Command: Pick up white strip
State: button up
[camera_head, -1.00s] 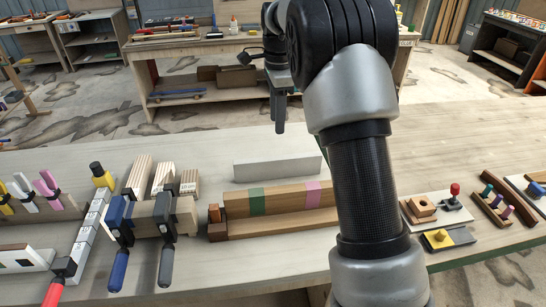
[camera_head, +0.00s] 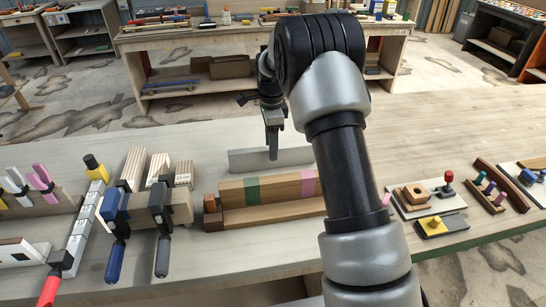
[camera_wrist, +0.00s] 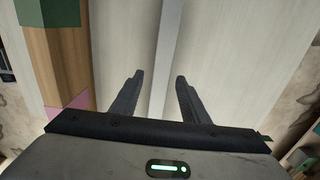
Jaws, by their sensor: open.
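The white strip (camera_head: 245,160) is a long, pale grey-white bar standing on the workbench behind the wooden blocks. My gripper (camera_head: 273,156) points down at the strip, its fingertips overlapping the strip's middle in the head view and hiding part of it. In the wrist view, my gripper (camera_wrist: 159,76) is open. The white strip (camera_wrist: 168,45) runs lengthwise between its two dark fingers, with a gap on each side. The frames do not clearly show how far down the strip the fingertips reach.
A brown wooden block with green and pink bands (camera_head: 270,188) lies in front of the strip. Clamps (camera_head: 162,225) and several wood pieces stand to the left. Small coloured parts on boards (camera_head: 425,200) lie to the right. Bare bench surrounds the strip's back side.

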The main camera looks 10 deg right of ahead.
jog(key=f, duration=0.4)
jog(key=shift+d+f, duration=0.15)
jog(key=shift+d, duration=0.1)
grip_shut()
